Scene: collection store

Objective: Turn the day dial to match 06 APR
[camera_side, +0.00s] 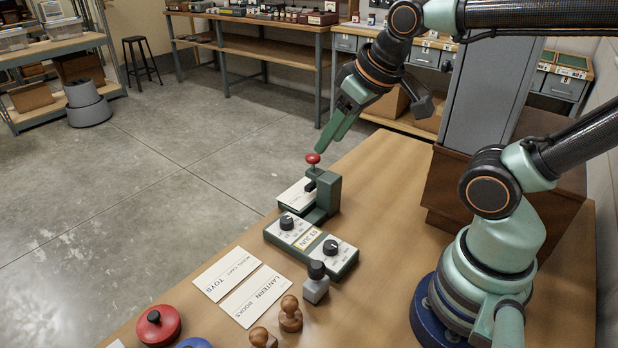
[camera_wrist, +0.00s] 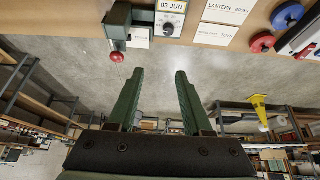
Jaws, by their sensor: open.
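The green dater base (camera_side: 346,267) lies on the bench with two black dials on white scales, one dial (camera_side: 287,222) nearer the press and the other (camera_side: 331,247) nearer the front. The scale print is too small to tell which is the day dial. Between them a yellow-edged window (camera_side: 307,238) reads 03 JUN in the wrist view (camera_wrist: 171,5). One dial (camera_wrist: 168,29) also shows there. My gripper (camera_side: 322,147) is above the red-knobbed press, away from both dials. In the wrist view its two fingers (camera_wrist: 158,75) are apart with nothing between them.
The press's red knob (camera_side: 312,158) stands close under my fingertips. White cards (camera_side: 253,296), a grey block with a black knob (camera_side: 316,283), wooden-handled stamps (camera_side: 291,314) and a red round tin (camera_side: 158,325) lie toward the front. Open floor lies left of the bench.

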